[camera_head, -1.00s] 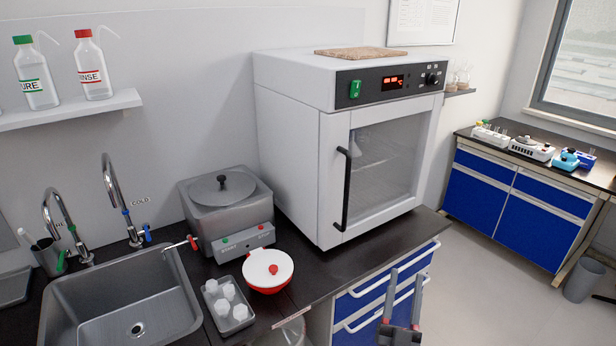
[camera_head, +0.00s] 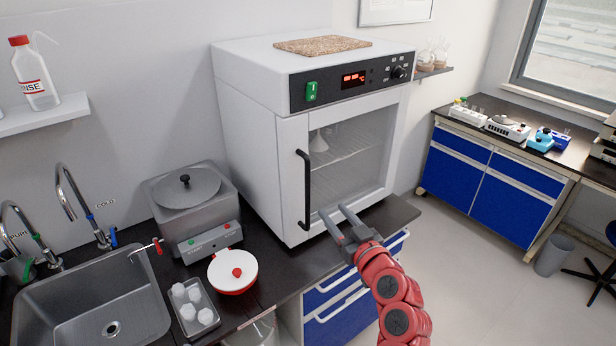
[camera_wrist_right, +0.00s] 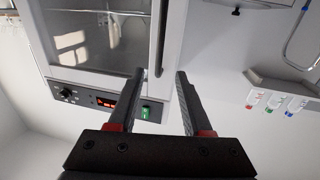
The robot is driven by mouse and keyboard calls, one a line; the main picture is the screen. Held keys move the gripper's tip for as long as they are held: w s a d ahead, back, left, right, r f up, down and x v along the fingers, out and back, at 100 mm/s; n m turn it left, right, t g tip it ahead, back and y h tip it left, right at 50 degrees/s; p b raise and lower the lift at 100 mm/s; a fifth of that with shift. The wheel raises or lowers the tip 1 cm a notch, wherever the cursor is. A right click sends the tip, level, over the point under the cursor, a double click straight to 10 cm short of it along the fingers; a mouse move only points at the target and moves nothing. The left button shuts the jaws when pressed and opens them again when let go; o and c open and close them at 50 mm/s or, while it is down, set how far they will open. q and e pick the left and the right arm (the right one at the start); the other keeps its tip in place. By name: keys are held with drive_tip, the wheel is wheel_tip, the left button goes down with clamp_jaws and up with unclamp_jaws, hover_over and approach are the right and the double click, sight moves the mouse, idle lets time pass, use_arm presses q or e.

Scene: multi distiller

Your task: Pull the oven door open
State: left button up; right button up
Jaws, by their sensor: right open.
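The white oven (camera_head: 255,85) stands on the dark counter with its glass door (camera_head: 355,160) shut. A black vertical bar handle (camera_head: 306,190) is on the left side of the door. My right gripper (camera_head: 332,215) is open and empty, in front of the lower door and to the right of the handle. In the right wrist view, which shows the oven upside down, the handle (camera_wrist_right: 162,40) appears beyond the gap between the open fingers (camera_wrist_right: 160,82). The fingers do not visibly touch it. My left gripper is not in view.
Left of the oven are a grey water bath (camera_head: 190,200), a red-and-white lidded bowl (camera_head: 233,272), a tray of small cups (camera_head: 193,308) and a sink (camera_head: 95,305). Blue drawers (camera_head: 340,300) are below the counter. Open floor (camera_head: 450,260) lies to the right.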

sight(309, 182)
drive_tip(key=p+x, duration=0.4)
drive_tip(key=x, duration=0.9)
drive_tip(key=shift+w+a, duration=0.15)
drive_tip(key=shift+a, duration=0.05)
drive_tip(key=shift+p+x, duration=0.45)
drive_tip(key=shift+x, duration=0.45)
drive_tip(key=shift+d, duration=0.1)
clamp_jaws()
